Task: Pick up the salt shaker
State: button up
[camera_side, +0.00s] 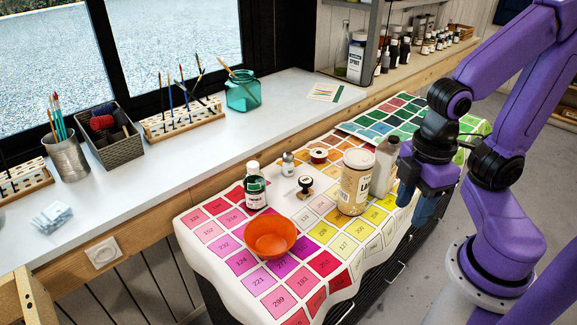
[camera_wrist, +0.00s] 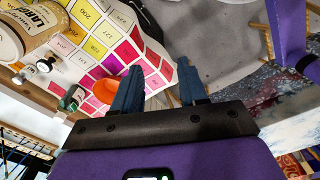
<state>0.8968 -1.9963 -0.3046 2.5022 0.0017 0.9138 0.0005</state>
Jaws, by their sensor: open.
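The salt shaker (camera_side: 288,164) is a small clear shaker with a grey cap. It stands upright on the colour-chart cloth, between the green-labelled bottle and the spool. In the wrist view a small pale item (camera_wrist: 18,77) at the left edge looks like it, but it is too small to be sure. My gripper (camera_side: 416,208) is at the right side of the cloth, beyond the large tub and the grey bottle, well apart from the shaker. In the wrist view its two blue fingers (camera_wrist: 160,68) are spread with nothing between them.
The large cream tub (camera_side: 355,183) and grey bottle (camera_side: 384,167) stand between my gripper and the shaker. Near the shaker are a dark-handled stamp (camera_side: 305,187), a spool (camera_side: 319,155), a green-labelled bottle (camera_side: 255,188) and an orange bowl (camera_side: 270,236). The cloth's front is clear.

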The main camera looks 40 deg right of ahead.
jog(key=shift+o, duration=0.3)
jog(key=o, duration=0.6)
jog(key=shift+c, duration=0.2)
